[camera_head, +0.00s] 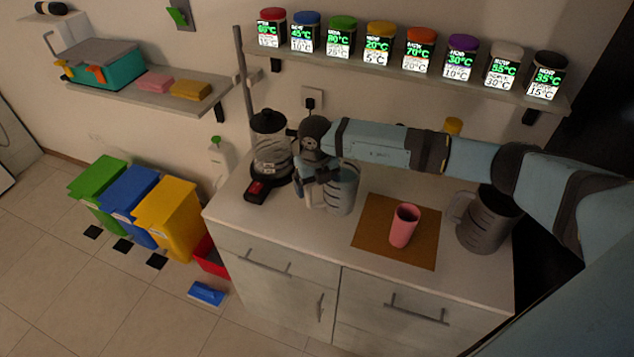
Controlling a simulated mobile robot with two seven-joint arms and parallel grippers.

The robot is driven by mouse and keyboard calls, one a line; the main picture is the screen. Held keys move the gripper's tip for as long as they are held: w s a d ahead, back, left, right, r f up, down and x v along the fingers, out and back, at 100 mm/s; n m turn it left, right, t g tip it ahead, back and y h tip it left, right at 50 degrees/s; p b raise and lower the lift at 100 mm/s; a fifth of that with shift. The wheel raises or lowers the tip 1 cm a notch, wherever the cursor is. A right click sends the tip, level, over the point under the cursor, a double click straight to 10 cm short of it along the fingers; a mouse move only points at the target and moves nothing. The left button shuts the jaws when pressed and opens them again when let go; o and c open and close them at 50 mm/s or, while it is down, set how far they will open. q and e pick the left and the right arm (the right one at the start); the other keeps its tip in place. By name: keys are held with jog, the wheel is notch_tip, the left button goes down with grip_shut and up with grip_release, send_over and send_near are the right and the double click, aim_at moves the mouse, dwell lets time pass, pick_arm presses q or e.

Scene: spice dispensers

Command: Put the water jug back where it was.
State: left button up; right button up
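A clear water jug (343,190) with dark markings is upright at the middle of the counter, between the coffee maker and the brown mat. I cannot tell whether its base touches the counter. My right arm reaches in from the right, and my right gripper (322,178) points down at the handle side of the jug, overlapping it in the picture. The fingers are dark and small, and whether they close on the handle is unclear. My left gripper is not in view.
A pink cup (404,225) stands on the brown mat (370,235). A grey jug (486,222) is at the counter's right end. A coffee maker (270,150) and a small black-and-red device (257,191) are left. Spice dispensers (380,43) line the shelf above.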

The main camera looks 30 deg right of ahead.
jog(key=shift+r, duration=0.25)
notch_tip(320, 180, up, 12)
jog(key=b, duration=0.1)
jog(key=shift+b, duration=0.35)
jog(key=shift+a+f, duration=0.1)
